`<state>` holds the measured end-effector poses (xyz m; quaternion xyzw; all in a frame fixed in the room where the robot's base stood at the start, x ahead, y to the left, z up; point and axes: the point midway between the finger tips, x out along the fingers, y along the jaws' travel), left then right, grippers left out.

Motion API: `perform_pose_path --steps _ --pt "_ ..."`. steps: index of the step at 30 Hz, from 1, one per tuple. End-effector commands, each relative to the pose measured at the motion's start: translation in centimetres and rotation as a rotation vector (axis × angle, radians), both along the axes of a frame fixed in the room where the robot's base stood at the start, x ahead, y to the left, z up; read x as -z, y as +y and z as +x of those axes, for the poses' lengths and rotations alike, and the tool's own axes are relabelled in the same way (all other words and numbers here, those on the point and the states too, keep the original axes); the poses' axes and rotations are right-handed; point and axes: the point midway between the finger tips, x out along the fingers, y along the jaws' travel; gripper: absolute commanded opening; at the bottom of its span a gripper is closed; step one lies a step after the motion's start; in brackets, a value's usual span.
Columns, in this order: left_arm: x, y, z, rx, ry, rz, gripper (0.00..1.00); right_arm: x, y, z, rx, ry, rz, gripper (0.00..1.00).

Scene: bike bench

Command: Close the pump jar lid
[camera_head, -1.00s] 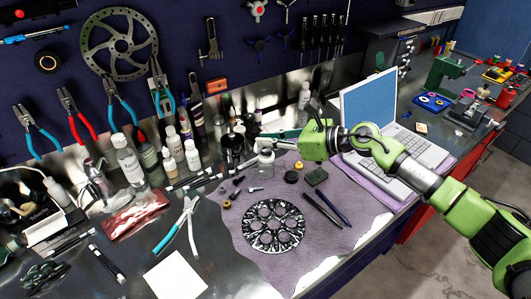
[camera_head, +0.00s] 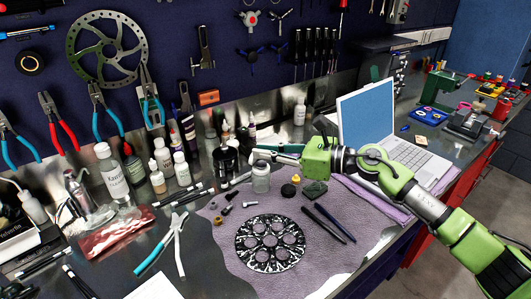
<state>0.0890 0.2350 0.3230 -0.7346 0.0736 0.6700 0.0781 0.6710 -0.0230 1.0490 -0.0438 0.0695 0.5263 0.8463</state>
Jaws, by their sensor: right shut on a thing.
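The pump jar (camera_head: 261,179) is a small clear glass jar standing upright at the back of the purple cloth. My right gripper (camera_head: 262,154) reaches in from the right, with its fingertips just above and at the jar's mouth. It is shut on the pump jar lid, which the fingers mostly hide. I cannot tell the lid's exact tilt from here. My left gripper is not in view.
A dark-topped bottle (camera_head: 225,158) stands close left of the jar, with several white bottles further left. A brake disc (camera_head: 270,243), a yellow-topped cap and dark tools lie on the cloth (camera_head: 320,255). An open laptop (camera_head: 366,115) stands behind my right arm.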

Motion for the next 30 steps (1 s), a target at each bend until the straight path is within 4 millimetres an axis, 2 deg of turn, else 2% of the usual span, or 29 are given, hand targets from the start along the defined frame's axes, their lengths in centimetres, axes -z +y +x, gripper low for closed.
perform_pose_path --steps 4,5,6,7,16,20,30 --pt "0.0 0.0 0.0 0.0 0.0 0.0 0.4 0.3 0.0 -0.1 -0.001 0.006 -0.004 0.0" --pt "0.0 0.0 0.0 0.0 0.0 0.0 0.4 0.3 0.0 -0.1 -0.001 0.006 -0.004 0.16" --pt "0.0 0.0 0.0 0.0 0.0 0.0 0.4 0.3 0.0 -0.1 0.0 0.005 -0.004 0.26" --pt "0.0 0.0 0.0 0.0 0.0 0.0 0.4 0.3 0.0 0.0 -0.001 0.004 -0.004 0.28" --pt "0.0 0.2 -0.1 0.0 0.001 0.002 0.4 0.1 0.0 0.0 0.0 0.002 -0.001 0.28" --pt "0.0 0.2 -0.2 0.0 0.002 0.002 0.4 0.0 -0.8 -0.3 0.001 0.002 -0.002 0.28" --pt "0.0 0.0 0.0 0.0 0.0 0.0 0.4 -0.9 -6.8 -3.3 0.002 0.004 -0.005 0.28"
